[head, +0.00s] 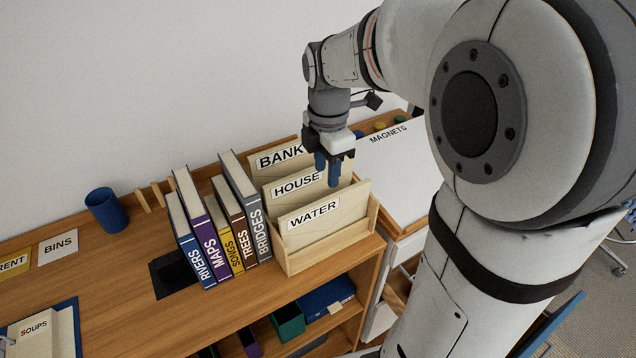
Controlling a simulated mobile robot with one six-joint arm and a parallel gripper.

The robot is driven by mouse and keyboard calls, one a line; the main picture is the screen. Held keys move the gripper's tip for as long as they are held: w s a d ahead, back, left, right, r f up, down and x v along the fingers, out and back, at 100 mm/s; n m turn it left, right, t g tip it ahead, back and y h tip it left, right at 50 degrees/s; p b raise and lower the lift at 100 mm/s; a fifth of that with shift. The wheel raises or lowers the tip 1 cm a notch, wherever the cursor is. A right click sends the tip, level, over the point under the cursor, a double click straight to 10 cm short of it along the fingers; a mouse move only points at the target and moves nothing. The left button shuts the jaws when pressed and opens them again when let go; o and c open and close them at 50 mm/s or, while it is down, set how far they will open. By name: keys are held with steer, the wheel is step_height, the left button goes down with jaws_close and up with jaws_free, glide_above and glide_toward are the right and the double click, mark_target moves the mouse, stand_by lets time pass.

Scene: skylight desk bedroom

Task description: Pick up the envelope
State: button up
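Several paper pieces stand upright in a light wooden sorter (328,255) on the desk. They are labelled BANK (265,172), HOUSE (283,197) and WATER (300,232), front one WATER. I cannot tell for certain which is the envelope; all look like tan envelopes or folders. My gripper (327,176) points down over the right part of the sorter, in front of the HOUSE and BANK papers in the picture. Its two blue fingers show a narrow gap between them and hold nothing that I can see. Whether they touch a paper is unclear.
Several upright books (222,225) stand directly left of the sorter. A white MAGNETS board (385,165) is at the right. The wall is behind; open shelves are below.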

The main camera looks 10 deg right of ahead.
mark_target(327, 197)
steer(key=shift+w, duration=0.15)
steer(key=shift+f+n, duration=0.3)
steer(key=shift+f, duration=0.1)
step_height(327, 197, down, 7)
steer(key=shift+d+r+p, duration=0.1)
steer(key=shift+p, duration=0.75)
steer(key=shift+c, duration=0.4)
jaws_close()
